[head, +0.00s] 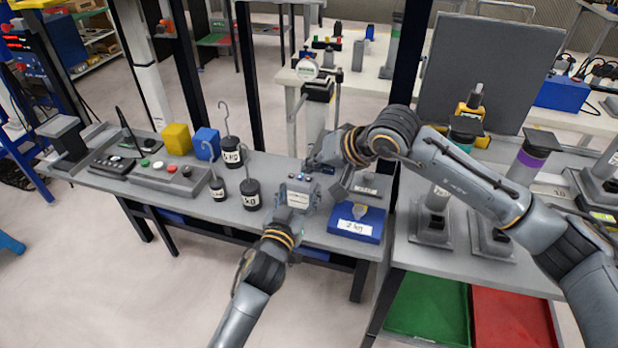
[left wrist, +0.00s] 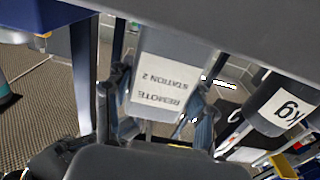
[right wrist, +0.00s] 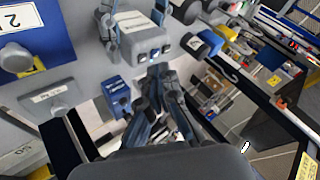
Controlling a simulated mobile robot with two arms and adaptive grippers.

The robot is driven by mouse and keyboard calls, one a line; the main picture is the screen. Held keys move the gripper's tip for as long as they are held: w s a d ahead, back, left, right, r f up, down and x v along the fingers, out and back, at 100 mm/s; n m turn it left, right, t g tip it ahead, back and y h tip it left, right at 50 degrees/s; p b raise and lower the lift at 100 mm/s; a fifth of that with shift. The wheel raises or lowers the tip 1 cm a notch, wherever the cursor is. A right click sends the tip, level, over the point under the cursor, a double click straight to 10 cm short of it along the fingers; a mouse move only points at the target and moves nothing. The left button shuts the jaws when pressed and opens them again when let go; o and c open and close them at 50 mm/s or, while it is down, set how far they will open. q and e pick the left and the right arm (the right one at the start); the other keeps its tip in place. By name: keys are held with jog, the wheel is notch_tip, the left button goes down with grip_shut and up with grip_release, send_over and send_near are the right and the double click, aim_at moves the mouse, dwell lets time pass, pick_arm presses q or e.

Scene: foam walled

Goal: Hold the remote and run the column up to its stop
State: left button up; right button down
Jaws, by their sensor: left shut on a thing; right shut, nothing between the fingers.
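The remote (head: 297,191) is a small grey box with buttons on its face. My left gripper (head: 290,206) is shut on it and holds it above the front of the grey bench. In the left wrist view, the remote (left wrist: 168,80) sits between the fingers with a label reading "REMOTE STATION 2", upside down. My right gripper (head: 312,164) is shut and empty close to the remote. In the right wrist view its fingertips (right wrist: 158,72) are just by the remote's button face (right wrist: 145,42); I cannot tell whether they touch. I cannot tell which upright is the column.
Hooked black weights (head: 250,193), a yellow block (head: 177,138), a smaller blue block (head: 206,144) and a button panel (head: 165,176) stand on the bench's left. A blue "2 kg" block (head: 372,224) is right of the remote. Green (head: 425,310) and red trays lie below right.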

jog(key=shift+f, duration=0.1)
dwell(0.5)
jog(key=shift+f, duration=0.3)
jog(key=shift+f, duration=0.35)
dwell(0.4)
jog(key=shift+r, duration=0.15)
dwell(2.9)
jog(key=shift+r, duration=0.6)
jog(key=shift+r, duration=0.1)
jog(key=shift+r, duration=2.45)
